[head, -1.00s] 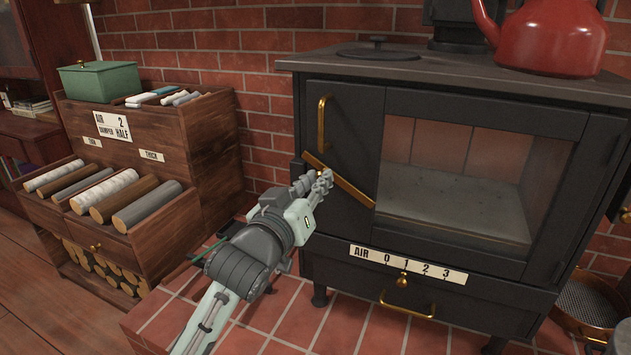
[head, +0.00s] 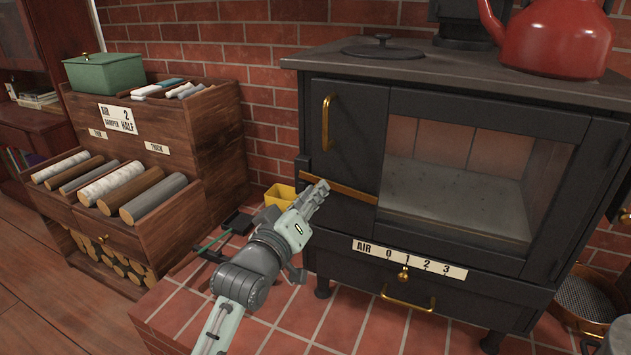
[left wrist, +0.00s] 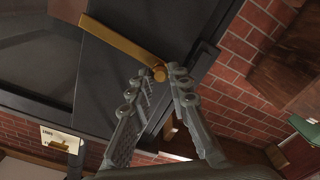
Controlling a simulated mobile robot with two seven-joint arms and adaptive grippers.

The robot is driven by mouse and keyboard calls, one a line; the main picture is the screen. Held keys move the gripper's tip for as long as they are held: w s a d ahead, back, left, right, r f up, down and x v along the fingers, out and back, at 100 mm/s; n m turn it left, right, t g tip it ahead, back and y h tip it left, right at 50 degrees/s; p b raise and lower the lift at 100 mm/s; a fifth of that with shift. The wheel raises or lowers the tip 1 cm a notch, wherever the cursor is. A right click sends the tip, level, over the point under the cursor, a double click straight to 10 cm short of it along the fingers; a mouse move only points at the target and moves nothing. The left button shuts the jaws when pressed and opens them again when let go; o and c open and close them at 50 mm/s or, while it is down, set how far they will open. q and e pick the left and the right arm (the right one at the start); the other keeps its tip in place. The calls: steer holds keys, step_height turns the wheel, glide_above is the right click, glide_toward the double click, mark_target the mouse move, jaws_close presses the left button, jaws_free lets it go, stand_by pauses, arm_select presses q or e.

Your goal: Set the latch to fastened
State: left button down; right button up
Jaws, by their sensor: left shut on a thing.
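The latch (head: 352,194) is a flat brass bar low on the left part of the black stove's front. It slopes gently down to the right, and its left end is hidden behind my gripper. In the left wrist view the bar (left wrist: 122,37) ends in a round brass knob between my fingertips. My left gripper (head: 322,190) is shut on the latch at this left end; the left wrist view shows its fingers (left wrist: 160,80) on either side of the knob. A dark bracket (head: 302,167) stands on the stove's left edge, close to the gripper. My right gripper is not in view.
A brass door handle (head: 325,124) is above the latch. An air slider strip (head: 408,258) is below it. A yellow container (head: 279,196) stands behind my left gripper. A wooden log rack (head: 215,150) is at left.

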arm_select(q)
steer(key=shift+a+f+n+p, duration=0.1)
steer(key=shift+f+n+p, duration=0.2)
steer(key=shift+f+n, duration=0.45)
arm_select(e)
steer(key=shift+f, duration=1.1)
arm_select(q)
steer(key=c, duration=1.4)
jaws_free()
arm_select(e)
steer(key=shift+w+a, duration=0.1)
arm_select(q)
steer(key=v, duration=1.2)
steer(key=shift+f, duration=0.1)
